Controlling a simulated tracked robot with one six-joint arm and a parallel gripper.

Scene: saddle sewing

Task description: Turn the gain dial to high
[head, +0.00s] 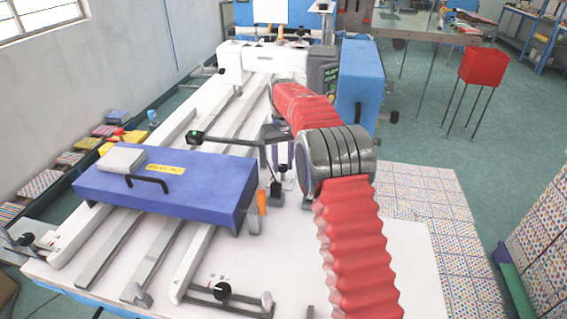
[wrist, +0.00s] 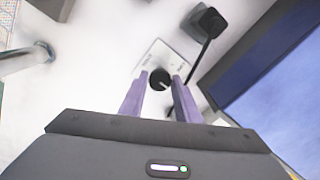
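A round black dial (wrist: 160,79) with a pale pointer line sits on a small white plate (wrist: 149,61) in the wrist view. Small marks are printed on the plate, too blurred to read. My gripper (wrist: 160,88) is open, its two purple fingers on either side of the dial, with space between them and it. I cannot tell how far above the plate the fingertips are.
A long blue box (head: 205,185) with a handle lies across the rails to the left. A black-based post with a thin rod (wrist: 208,22) stands close to the dial. Another black knob (head: 222,291) is at the table's front. The front right tabletop (head: 415,270) is clear.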

